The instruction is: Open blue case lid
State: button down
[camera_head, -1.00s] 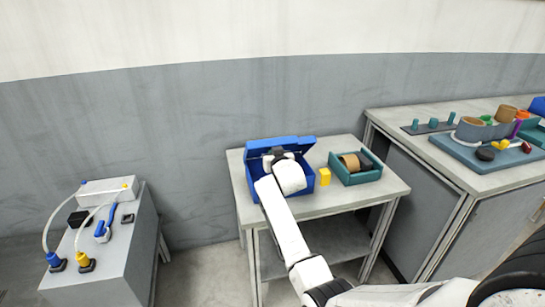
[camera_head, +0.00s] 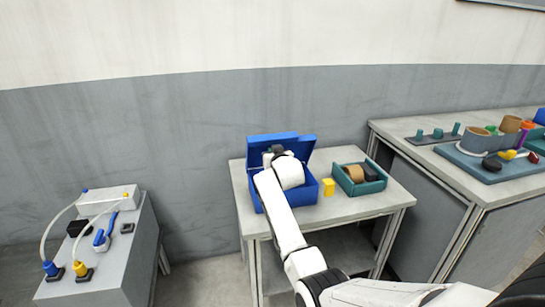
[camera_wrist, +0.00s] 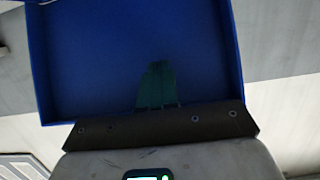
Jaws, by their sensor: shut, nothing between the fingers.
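The blue case (camera_head: 312,190) sits on the small grey table. Its blue lid (camera_head: 297,143) stands raised at the back of the case, towards the wall. My gripper (camera_head: 274,152) is over the case, in front of the lid; my arm hides part of the case and its inside. In the wrist view, my gripper (camera_wrist: 156,84) shows green fingers pressed together, with nothing between them. A blue rimmed panel (camera_wrist: 90,60), seemingly the lid's inner face, fills the view behind them. I cannot tell whether the fingers touch it.
A yellow block (camera_head: 328,187) and a teal tray (camera_head: 361,187) with reels stand right of the case on the table (camera_head: 345,208). A long counter (camera_head: 440,170) with coloured parts is at the right. A grey cabinet (camera_head: 105,270) with cables is at the left, with floor between.

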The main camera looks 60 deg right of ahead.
jog(key=w+d+b, duration=0.2)
jog(key=shift+w+d+r+b, duration=0.1)
jog(key=shift+d+r+b, duration=0.05)
jog(key=shift+d+b, duration=0.2)
jog(key=shift+w+d+f+b, duration=0.35)
jog(key=shift+w+d+b, duration=0.15)
jog(key=shift+b, duration=0.7)
jog(key=b+x, duration=0.2)
jog(key=b, duration=0.1)
jog(key=shift+w+d+r, duration=0.1)
jog(key=shift+w+d, duration=0.05)
jog(key=shift+s+a+r+p, duration=0.25)
jog(key=shift+s+a+p, duration=0.1)
jog(key=shift+p, duration=0.4)
jog(key=shift+p+v, duration=0.75)
jog(key=shift+p, duration=0.25)
jog(key=f+p+v, duration=0.2)
jog(key=p+v, duration=0.6)
jog(key=v, duration=0.2)
jog(key=shift+s+a+f, duration=0.2)
jog(key=shift+a+f, duration=0.15)
